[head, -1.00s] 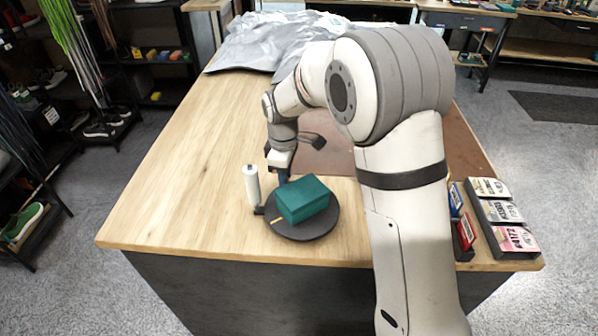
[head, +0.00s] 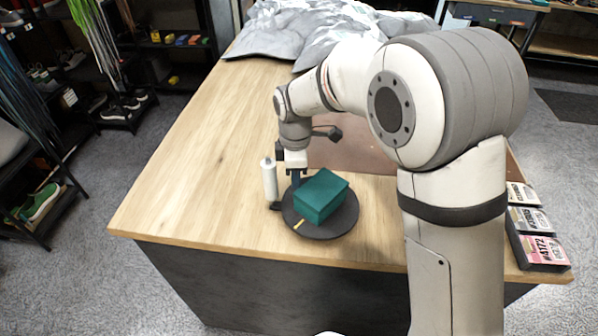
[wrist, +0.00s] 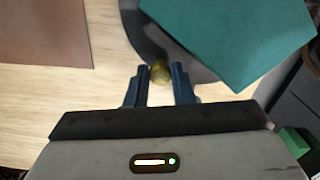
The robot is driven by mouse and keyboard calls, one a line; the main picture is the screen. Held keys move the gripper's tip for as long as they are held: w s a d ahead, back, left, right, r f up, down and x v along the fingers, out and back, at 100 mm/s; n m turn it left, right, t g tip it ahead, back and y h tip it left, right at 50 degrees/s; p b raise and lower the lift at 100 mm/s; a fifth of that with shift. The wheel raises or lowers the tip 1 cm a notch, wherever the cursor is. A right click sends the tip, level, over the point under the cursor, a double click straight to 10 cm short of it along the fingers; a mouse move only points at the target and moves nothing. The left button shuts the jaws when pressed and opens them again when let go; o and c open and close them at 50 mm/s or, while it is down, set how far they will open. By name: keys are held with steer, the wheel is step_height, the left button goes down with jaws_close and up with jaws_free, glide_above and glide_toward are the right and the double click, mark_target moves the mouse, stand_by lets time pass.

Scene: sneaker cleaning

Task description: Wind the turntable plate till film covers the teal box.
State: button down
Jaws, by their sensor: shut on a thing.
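The teal box (head: 321,195) sits on the dark round turntable plate (head: 345,220). The box's visible faces look plain teal; no film can be made out on them. A white upright roll (head: 269,182) stands just left of the plate. My gripper (head: 296,184) points down at the plate's far-left edge, behind the box. In the wrist view my gripper (wrist: 160,80) is shut on a small brass-coloured knob (wrist: 160,71) at the edge of the plate (wrist: 143,32). The box (wrist: 235,35) shows right of the knob there. The knob is hidden in the head view.
Grey crumpled sheeting (head: 320,38) covers the table's far end. A brown mat (head: 350,155) lies behind the plate. A card rack (head: 540,250) stands at the right edge. The wooden table's left side is clear.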

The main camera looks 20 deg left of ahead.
stand_by(0.4)
steer(key=c, duration=1.3)
jaws_free()
steer(key=shift+s, duration=0.1)
steer(key=shift+o, duration=0.2)
steer(key=shift+a, duration=0.1)
step_height(320, 180, up, 8)
steer(key=shift+f+b, duration=0.1)
steer(key=shift+b, duration=0.25)
steer(key=shift+c, duration=0.3)
